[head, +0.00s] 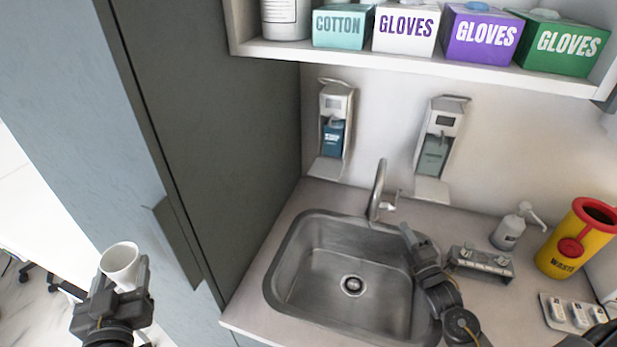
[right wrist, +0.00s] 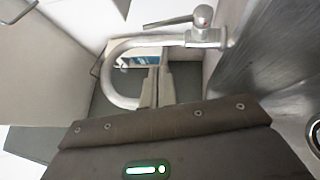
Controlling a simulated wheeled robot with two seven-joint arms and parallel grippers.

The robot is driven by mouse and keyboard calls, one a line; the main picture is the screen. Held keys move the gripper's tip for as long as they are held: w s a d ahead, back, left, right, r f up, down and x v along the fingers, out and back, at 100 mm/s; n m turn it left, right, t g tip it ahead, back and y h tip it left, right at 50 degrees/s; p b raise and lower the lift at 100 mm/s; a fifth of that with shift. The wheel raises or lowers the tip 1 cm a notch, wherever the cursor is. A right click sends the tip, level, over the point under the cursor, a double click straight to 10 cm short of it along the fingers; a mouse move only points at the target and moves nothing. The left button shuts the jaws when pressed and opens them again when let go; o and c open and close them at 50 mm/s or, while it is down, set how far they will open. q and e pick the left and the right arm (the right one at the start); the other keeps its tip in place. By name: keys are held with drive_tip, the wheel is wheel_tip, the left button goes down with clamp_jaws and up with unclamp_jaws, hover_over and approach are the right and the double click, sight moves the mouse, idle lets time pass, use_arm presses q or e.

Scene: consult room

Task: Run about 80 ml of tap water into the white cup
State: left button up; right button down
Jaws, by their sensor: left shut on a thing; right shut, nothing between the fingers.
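The white cup (head: 121,264) is at the lower left in the head view, off the counter, with its opening facing up. My left gripper (head: 122,284) is shut on it. The inside that shows looks empty. The steel tap (head: 377,192) stands at the back edge of the sink (head: 290,290), and no water shows under its spout. My right gripper (head: 407,232) is shut and empty over the right part of the sink, just in front of the tap.
A steel rack (head: 480,262), a pump bottle (head: 512,228), a yellow waste bin (head: 572,245) and a tray of small packs (head: 570,312) stand right of the sink. Two wall dispensers (head: 334,130) (head: 438,145) hang behind. A shelf (head: 400,62) with glove boxes is above. A dark tall panel (head: 215,130) stands left.

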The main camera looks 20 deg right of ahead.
sight(395, 200)
use_arm(q)
drive_tip(key=shift+a+f+b, duration=0.15)
drive_tip(key=shift+f+b, duration=0.35)
drive_tip(key=shift+f, duration=0.2)
drive_tip(key=shift+f+b, duration=0.3)
drive_tip(key=shift+b, duration=0.05)
drive_tip(key=shift+f, duration=0.1)
use_arm(e)
drive_tip(key=w+d+r, duration=0.2)
drive_tip(key=w+d, duration=0.1)
drive_tip(key=w, duration=0.5)
drive_tip(key=shift+w, duration=0.25)
use_arm(q)
drive_tip(key=shift+f+b, duration=0.6)
drive_tip(key=shift+b, duration=0.15)
drive_tip(key=shift+s+r, duration=0.1)
use_arm(e)
drive_tip(key=shift+w+d+r, duration=0.65)
drive_tip(key=shift+w+r, duration=0.1)
